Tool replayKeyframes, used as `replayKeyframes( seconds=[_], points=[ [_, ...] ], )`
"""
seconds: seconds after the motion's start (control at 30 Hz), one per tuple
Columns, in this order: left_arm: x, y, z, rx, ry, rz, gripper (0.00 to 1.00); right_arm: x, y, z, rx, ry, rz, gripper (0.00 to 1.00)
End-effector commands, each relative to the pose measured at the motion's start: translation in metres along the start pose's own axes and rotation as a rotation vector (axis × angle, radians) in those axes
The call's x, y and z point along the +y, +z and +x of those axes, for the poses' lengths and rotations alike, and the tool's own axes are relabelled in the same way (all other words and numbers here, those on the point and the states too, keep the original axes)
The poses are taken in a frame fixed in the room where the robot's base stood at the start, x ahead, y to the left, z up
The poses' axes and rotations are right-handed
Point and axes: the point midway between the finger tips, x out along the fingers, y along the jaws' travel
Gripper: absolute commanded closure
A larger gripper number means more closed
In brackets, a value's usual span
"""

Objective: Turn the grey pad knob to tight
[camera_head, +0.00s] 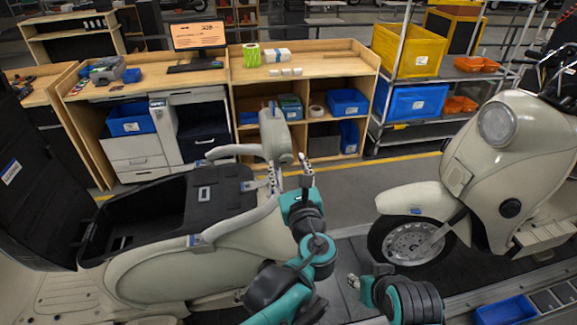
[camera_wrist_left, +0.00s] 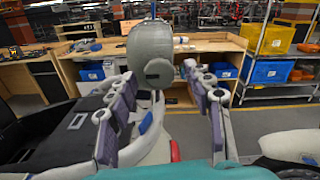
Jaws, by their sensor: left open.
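The grey pad (camera_head: 275,135) stands upright at the rear of the left scooter, above its open black storage bay. My left gripper (camera_head: 289,173) is open just below and in front of the pad. In the left wrist view its two fingers (camera_wrist_left: 159,76) are spread wide with nothing held between them. My right gripper (camera_head: 367,276) is low over the floor; its jaw state is unclear.
A second cream scooter (camera_head: 508,150) stands at the right, its front wheel near my right arm. A wooden workbench (camera_head: 330,62) and a metal rack with a yellow bin (camera_head: 408,50) stand behind. A blue tray (camera_head: 506,311) lies at the bottom right. Open floor lies between the scooters and bench.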

Motion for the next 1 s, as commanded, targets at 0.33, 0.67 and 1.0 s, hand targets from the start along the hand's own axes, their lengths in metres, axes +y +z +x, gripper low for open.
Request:
replayKeyframes(
  seconds=[0.33,0.67,1.0],
  points=[
    [-0.002,-0.001,-0.065,0.001,-0.006,0.000,0.49,0.000,0.000,0.000,0.000,0.000,0.000,0.60],
    [-0.001,-0.001,-0.114,0.001,-0.003,0.000,0.49,0.000,0.000,0.000,0.000,0.000,0.000,0.60],
    [0.000,0.000,-0.118,0.000,0.000,0.000,0.49,0.000,0.000,0.000,0.000,0.000,0.000,0.60]
  ],
)
